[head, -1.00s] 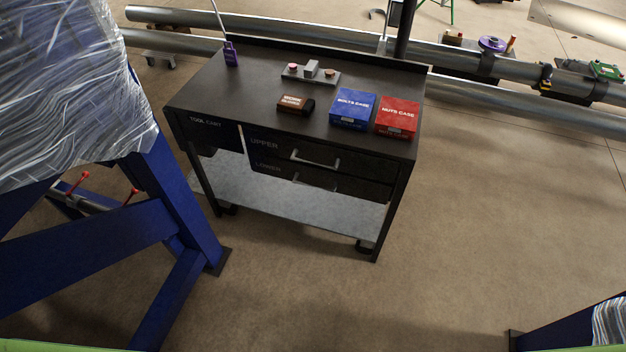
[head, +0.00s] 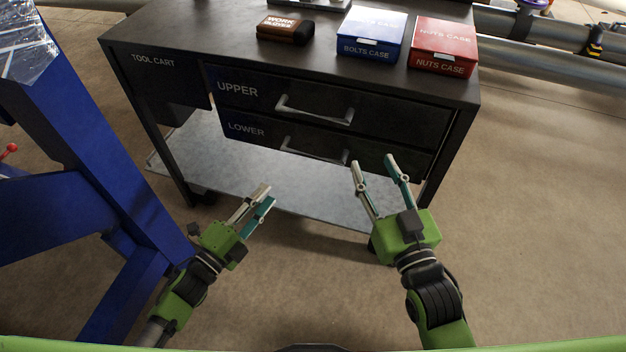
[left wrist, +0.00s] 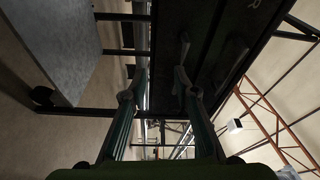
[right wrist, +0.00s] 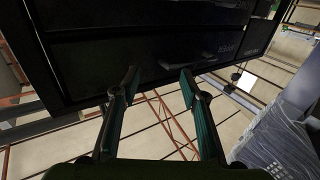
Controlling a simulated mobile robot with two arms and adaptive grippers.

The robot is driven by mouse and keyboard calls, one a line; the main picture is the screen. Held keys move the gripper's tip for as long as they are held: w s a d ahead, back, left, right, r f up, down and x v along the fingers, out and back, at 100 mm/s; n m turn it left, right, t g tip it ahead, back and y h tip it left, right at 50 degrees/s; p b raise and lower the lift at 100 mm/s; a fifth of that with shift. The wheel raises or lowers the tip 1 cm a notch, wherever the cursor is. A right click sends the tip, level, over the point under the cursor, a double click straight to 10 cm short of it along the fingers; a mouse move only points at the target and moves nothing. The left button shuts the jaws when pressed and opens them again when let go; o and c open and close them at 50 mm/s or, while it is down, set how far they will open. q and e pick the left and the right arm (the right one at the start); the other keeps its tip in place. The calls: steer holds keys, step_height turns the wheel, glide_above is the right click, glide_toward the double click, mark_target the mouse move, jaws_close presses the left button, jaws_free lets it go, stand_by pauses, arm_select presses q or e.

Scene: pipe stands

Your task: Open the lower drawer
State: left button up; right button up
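The lower drawer (head: 268,137) of the black tool cart looks shut, its front roughly flush with the upper drawer (head: 380,112). Its grey bar handle (head: 315,156) is uncovered in the head view. My left gripper (head: 267,194) is open and empty, below and left of that handle in the picture. In the left wrist view the lower handle (left wrist: 181,72) shows beyond the fingertips, near the right-hand finger. My right gripper (head: 373,160) is open and empty, just right of the handle in the picture. In the right wrist view, dark drawer fronts (right wrist: 130,45) lie beyond its spread fingers (right wrist: 159,76).
The upper handle (head: 315,110) is just above. A grey lower shelf (head: 270,185) lies beneath. A blue stand (head: 110,170) is close on the left; floor at right is clear.

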mark_target(313, 154)
arm_select(q)
steer(key=shift+w+d+r+m+h+b, duration=0.55)
steer(key=shift+w+d+r+m+b, duration=0.25)
steer(key=shift+w+d, duration=0.95)
steer(key=shift+w+d+r+m+h+b, duration=0.55)
steer(key=shift+w+d+r+b, duration=0.45)
steer(key=shift+d, duration=1.25)
steer(key=shift+w+d+r+m+h+b, duration=0.55)
steer(key=shift+w+d+r+m, duration=0.3)
steer(key=shift+w+d, duration=1.05)
arm_select(e)
steer(key=s+r+t+y, duration=0.1)
steer(key=s+r+t, duration=0.3)
steer(key=r, duration=0.4)
steer(key=s+r+t+y, duration=0.2)
steer(key=s+r+t, duration=0.2)
steer(key=r, duration=0.4)
steer(key=shift+d, duration=0.35)
arm_select(q)
steer(key=shift+s+d+r, duration=0.1)
steer(key=shift+s, duration=0.05)
jaws_close()
